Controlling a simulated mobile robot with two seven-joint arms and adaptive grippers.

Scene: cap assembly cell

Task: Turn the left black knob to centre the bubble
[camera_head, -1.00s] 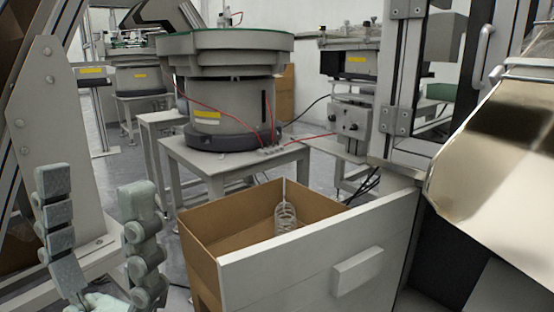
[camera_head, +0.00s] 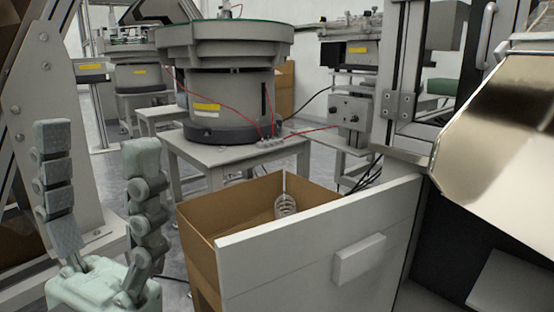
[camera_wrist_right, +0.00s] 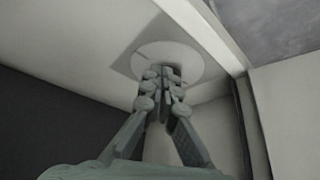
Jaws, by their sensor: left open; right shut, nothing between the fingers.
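In the head view my left gripper (camera_head: 97,140) is open and empty at the lower left, its two jointed fingers pointing up and well apart. A grey control box (camera_head: 352,108) with small dark knobs (camera_head: 349,117) stands farther back, right of centre. The knobs are too small to tell which is the left one, and I cannot make out a bubble. My left gripper is far from this box. In the right wrist view my right gripper (camera_wrist_right: 160,72) is shut and empty, in front of a pale round disc (camera_wrist_right: 185,58) on a light surface. I cannot tell whether it touches the disc.
A cardboard box (camera_head: 250,210) with a wire coil (camera_head: 286,205) inside stands behind a white panel (camera_head: 320,250) in front. A large bowl feeder (camera_head: 228,90) sits on a grey table (camera_head: 215,152) behind. A shiny metal chute (camera_head: 500,130) fills the right side. Red cables cross the middle.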

